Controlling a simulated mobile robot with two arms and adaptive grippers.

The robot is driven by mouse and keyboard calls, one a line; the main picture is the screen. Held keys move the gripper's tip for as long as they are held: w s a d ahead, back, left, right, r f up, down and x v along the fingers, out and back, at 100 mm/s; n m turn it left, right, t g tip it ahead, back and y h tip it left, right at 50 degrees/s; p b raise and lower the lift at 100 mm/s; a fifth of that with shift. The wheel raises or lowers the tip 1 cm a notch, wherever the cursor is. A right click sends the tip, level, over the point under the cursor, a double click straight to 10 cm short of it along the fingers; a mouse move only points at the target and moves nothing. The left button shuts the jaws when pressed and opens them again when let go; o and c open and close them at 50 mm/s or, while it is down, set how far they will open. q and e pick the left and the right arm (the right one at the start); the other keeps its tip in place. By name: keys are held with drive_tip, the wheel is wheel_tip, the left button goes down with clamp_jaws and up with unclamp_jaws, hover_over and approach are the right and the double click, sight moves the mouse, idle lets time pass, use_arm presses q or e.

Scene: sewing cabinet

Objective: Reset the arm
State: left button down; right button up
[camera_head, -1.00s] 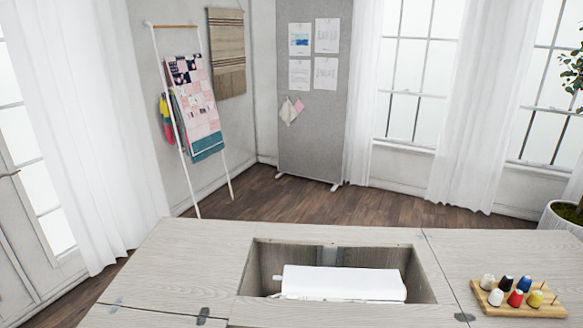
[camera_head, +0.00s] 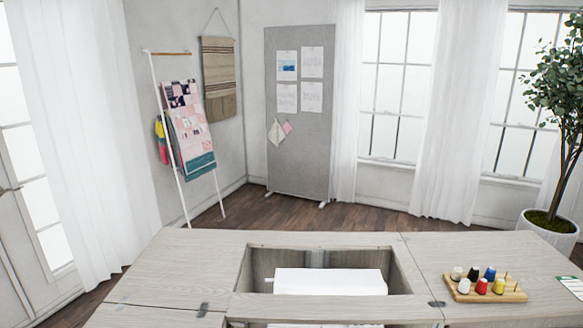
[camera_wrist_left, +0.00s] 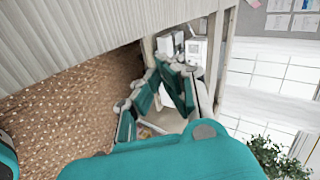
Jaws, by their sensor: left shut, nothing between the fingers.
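My left gripper (camera_wrist_left: 172,68) shows in the left wrist view as teal and grey fingers, closed with nothing held between them. Behind the fingers is a white machine-like object (camera_wrist_left: 196,47) by a pale wooden edge; its details are partly hidden by the fingers. Neither arm shows in the head view, and my right gripper is in no view.
The pale wood cabinet top (camera_head: 195,250) has a rectangular opening with a white block-shaped object (camera_head: 330,281) inside. A wooden spool rack (camera_head: 485,291) with several thread spools stands at right. A potted plant (camera_head: 548,228) and a grey pinboard (camera_head: 300,165) stand beyond.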

use_arm(q)
drive_tip(key=s+a+r+n+g, duration=0.1)
drive_tip(key=s+r+n+g, duration=0.3)
drive_tip(key=s+n, duration=0.5)
drive_tip(key=s+a+r+n+g, duration=0.1)
drive_tip(key=s+r+n+g, duration=0.4)
drive_tip(key=s, duration=0.8)
wheel_tip(320, 180, down, 28)
drive_tip(key=s, duration=0.2)
drive_tip(key=s+a+f+g, duration=0.1)
drive_tip(key=s+a+f, duration=0.1)
drive_tip(key=s+f, duration=1.3)
drive_tip(key=shift+s+a+f+y, duration=0.2)
drive_tip(key=shift+s+a+y, duration=0.1)
drive_tip(key=shift+s, duration=0.45)
drive_tip(key=shift+w, duration=0.1)
